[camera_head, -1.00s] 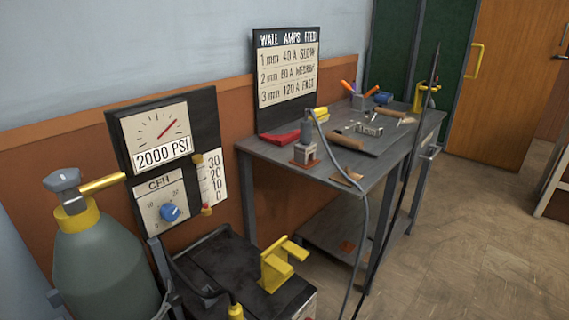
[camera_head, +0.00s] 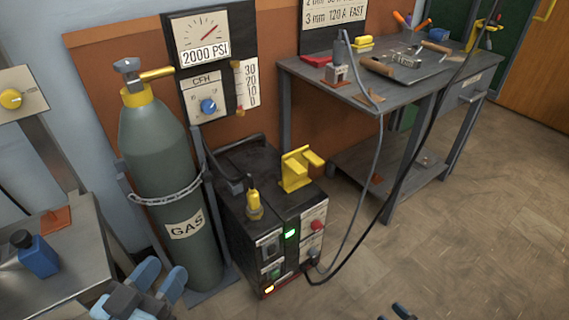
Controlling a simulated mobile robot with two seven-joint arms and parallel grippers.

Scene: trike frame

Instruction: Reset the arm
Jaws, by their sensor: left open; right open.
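My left gripper (camera_head: 160,277) shows at the bottom left of the head view, its two blue-grey fingers apart with nothing between them. It appears in front of the foot of the gas cylinder (camera_head: 160,150); I see no contact. My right gripper (camera_head: 396,312) only just shows at the bottom edge, right of centre, over the bare floor. Its dark fingertips are apart and I see nothing in them. Most of both arms is out of view.
A dark welding machine (camera_head: 262,205) with a yellow bracket (camera_head: 297,168) stands right of the cylinder. Cables run from it to a grey workbench (camera_head: 345,93). A metal table (camera_head: 90,262) with a blue bottle (camera_head: 38,255) is at left. The floor at right is clear.

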